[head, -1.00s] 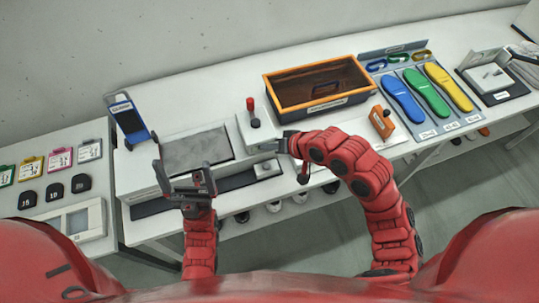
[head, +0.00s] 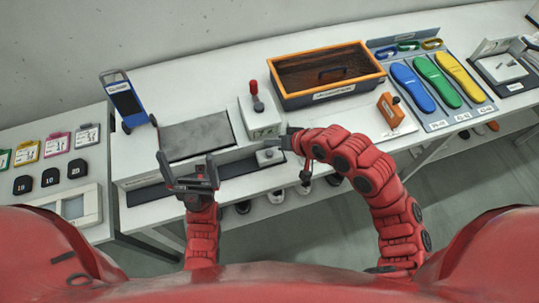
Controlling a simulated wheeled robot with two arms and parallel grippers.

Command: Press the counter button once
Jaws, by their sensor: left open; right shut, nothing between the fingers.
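A small grey-white box with a dark round button on top (head: 269,154) sits at the table's front edge, below a white box with a red-topped lever (head: 253,118) and a small number display on its front. I take the small box to be the counter button, but its label is too small to read. My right gripper (head: 284,141) is shut and empty, just above and right of the small box, close to the display's right side. I cannot tell whether it touches anything. My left gripper (head: 187,172) is open and empty, in front of the grey pad (head: 196,138).
An orange-rimmed wooden tray (head: 328,95) stands behind my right gripper. An orange block (head: 391,109) and coloured insoles (head: 436,80) lie to the right. A side table (head: 98,150) holds tags and dark tokens.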

